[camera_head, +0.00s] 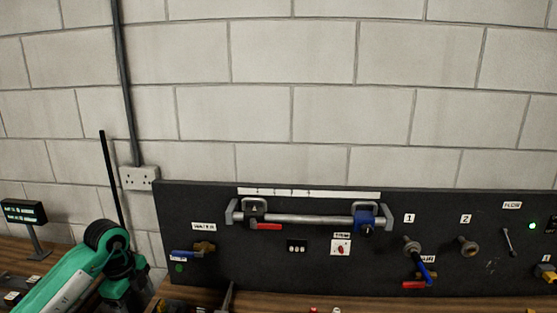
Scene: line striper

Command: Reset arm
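Part of my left arm (62,285), teal with a black joint, comes in at the lower left. Its fingers do not show; the arm runs out of the picture at the bottom edge. My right arm and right gripper are not in view. No arm part touches the black panel (300,265) as far as this view shows.
The panel stands against a block wall (300,120). It carries a grey bar (300,219), a brass valve (205,248) with a blue handle, a red-and-blue lever (425,272) and several knobs. A small display (23,211) stands left. A thin black rod (110,175) rises behind my arm. A wooden worktop (270,297) runs below.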

